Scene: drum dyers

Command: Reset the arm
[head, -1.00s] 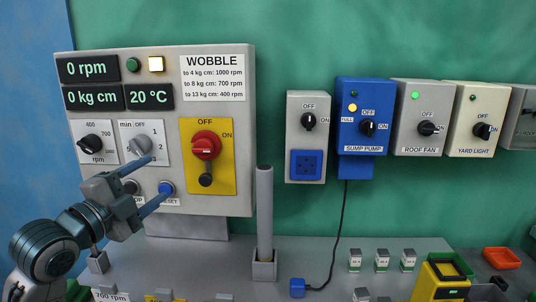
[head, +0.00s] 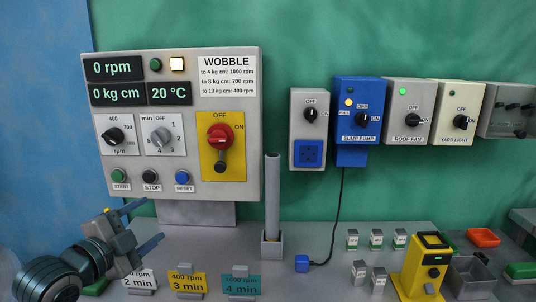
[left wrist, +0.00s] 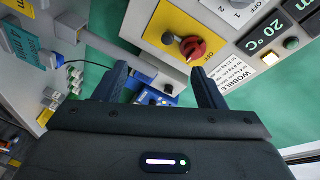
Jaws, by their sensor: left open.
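My left gripper (head: 150,223) is open and empty, low in front of the grey control panel (head: 180,130) and below its row of buttons. In the left wrist view its two dark fingers (left wrist: 158,88) stand wide apart with nothing between them. The panel reads 0 rpm, 0 kg cm and 20 °C, and its square lamp (head: 177,64) is lit. The green START (head: 119,175), black STOP (head: 150,176) and blue RESET (head: 183,177) buttons are uncovered. The red switch (head: 219,137) sits on a yellow plate. My right gripper is not in view.
Cards (head: 187,283) stand on the grey bench below the gripper. An upright grey tube (head: 272,200) stands right of the panel. Further right are a blue sump pump box (head: 358,120), a yellow device (head: 424,265) and several small blocks. The bench's middle has free room.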

